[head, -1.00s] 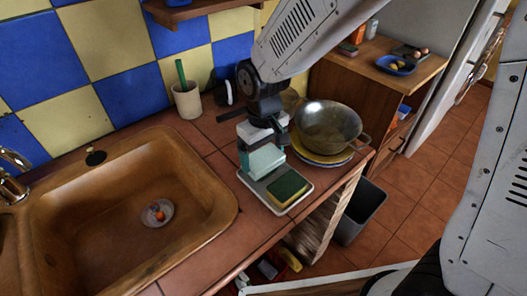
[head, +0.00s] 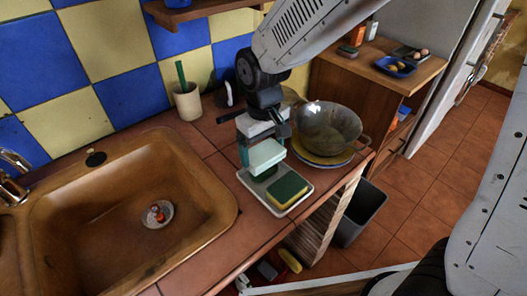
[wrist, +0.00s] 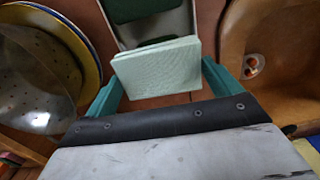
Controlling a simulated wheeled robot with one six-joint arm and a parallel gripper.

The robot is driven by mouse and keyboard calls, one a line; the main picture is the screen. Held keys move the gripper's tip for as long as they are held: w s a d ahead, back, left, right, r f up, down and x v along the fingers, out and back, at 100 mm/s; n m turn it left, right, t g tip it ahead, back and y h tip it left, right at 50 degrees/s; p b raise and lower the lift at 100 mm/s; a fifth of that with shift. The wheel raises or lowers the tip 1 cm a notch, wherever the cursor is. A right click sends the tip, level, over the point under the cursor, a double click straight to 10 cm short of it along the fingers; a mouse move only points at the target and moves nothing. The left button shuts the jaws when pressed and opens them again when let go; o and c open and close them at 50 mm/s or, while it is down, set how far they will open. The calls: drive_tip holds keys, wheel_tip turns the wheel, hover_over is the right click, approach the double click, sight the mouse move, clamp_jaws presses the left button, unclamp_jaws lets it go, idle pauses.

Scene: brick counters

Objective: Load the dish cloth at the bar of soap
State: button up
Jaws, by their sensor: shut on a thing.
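The dish cloth is a pale mint folded block (head: 266,154), held between the teal fingers of my gripper (head: 263,146). It hangs a little above the left part of a white tray on the counter. In the wrist view the cloth (wrist: 157,72) sits between both fingers of my gripper (wrist: 160,82). A dark green block, which looks like the bar of soap (head: 266,175), lies on the tray under the cloth and is partly hidden by it. In the wrist view it shows as a green strip (wrist: 155,42) just beyond the cloth.
A green and yellow sponge (head: 288,190) lies on the right of the tray (head: 249,185). A metal colander (head: 328,125) on plates (head: 322,160) stands close by at the right. The sink (head: 110,220) opens at the left. A cup (head: 187,102) stands behind.

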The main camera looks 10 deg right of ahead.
sight(263, 152)
drive_tip(key=shift+r, duration=2.25)
